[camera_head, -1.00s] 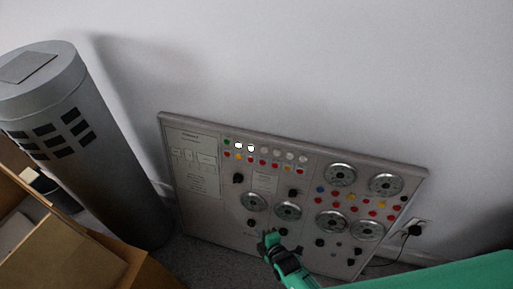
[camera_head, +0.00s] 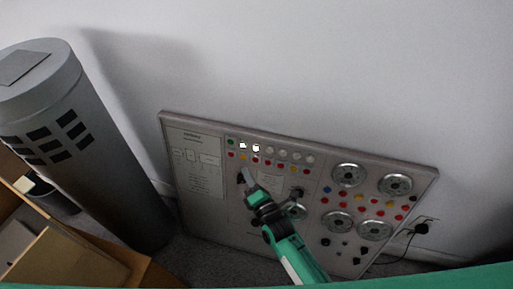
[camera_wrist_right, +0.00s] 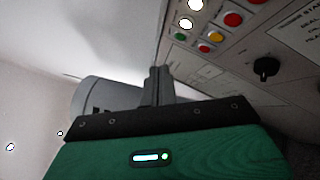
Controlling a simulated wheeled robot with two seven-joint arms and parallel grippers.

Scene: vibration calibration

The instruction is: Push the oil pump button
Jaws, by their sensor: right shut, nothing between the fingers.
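A grey control panel (camera_head: 212,222) leans against the wall. Near its top left are two rows of small buttons: a green one (camera_head: 231,142) and two lit white ones (camera_head: 256,148) above, red and yellow ones (camera_head: 243,156) below. Button labels are too small to read, so I cannot tell which is the oil pump button. My right gripper (camera_head: 248,172) is shut and empty, its tips just below the left end of the lower row. In the right wrist view the closed fingers (camera_wrist_right: 158,86) appear apart from the red button (camera_wrist_right: 203,48). My left gripper is out of view.
A tall grey cylinder (camera_head: 105,170) stands left of the panel, with an open cardboard box (camera_head: 60,262) in front. A black knob (camera_wrist_right: 266,68) sticks out beside the buttons. Round dials (camera_head: 348,174) fill the right side. A plug and cable (camera_head: 421,228) are at the far right.

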